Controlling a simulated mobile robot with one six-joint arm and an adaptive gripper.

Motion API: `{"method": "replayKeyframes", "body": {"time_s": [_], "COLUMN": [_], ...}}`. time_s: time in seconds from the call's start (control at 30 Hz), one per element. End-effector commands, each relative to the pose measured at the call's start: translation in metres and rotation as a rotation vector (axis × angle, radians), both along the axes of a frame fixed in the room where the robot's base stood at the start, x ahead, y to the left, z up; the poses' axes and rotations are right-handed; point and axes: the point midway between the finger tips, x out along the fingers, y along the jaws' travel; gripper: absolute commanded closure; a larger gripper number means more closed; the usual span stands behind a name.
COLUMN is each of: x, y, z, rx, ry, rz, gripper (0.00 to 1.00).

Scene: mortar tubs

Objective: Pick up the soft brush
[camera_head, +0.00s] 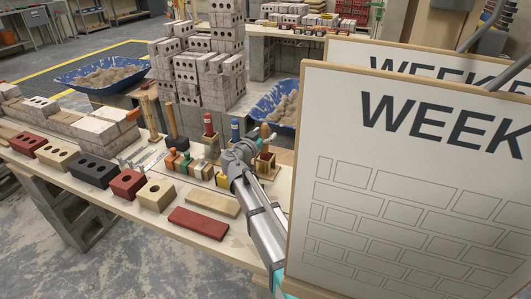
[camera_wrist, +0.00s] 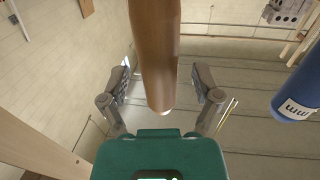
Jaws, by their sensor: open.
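A brown wooden handle (camera_wrist: 157,50), possibly the soft brush's, stands between the fingers of my gripper (camera_wrist: 160,88) in the wrist view. The fingers are open, with a gap on each side of the handle. Its rounded end points towards the palm; its other end is out of that view. In the head view my gripper (camera_head: 255,143) is over the back right of the bench, at a brown-topped tool (camera_head: 265,131) in a wooden block holder (camera_head: 267,168). My arm partly hides this spot. I cannot make out bristles.
A blue-handled tool (camera_head: 235,130), also in the wrist view (camera_wrist: 298,85), and a red-handled tool (camera_head: 208,124) stand close left. Large "WEEK" boards (camera_head: 400,180) crowd the right. Stacked blocks (camera_head: 205,80) rise behind; sample bricks (camera_head: 128,183) line the front.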

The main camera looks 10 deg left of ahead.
Motion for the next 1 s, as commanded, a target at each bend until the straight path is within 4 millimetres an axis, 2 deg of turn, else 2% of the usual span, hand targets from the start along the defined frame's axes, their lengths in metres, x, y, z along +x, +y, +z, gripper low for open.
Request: {"method": "replayKeyframes", "body": {"time_s": [0.03, 0.07, 0.43, 1.0], "x": [0.0000, 0.0000, 0.0000, 0.0001], "y": [-0.0001, -0.0001, -0.0002, -0.0001], "z": [0.0000, 0.0000, 0.0000, 0.0040], "rx": [0.000, 0.000, 0.000, 0.000], "ry": [0.000, 0.000, 0.000, 0.000], "rz": [0.000, 0.000, 0.000, 0.000], "gripper": [0.25, 0.30, 0.99, 1.00]}}
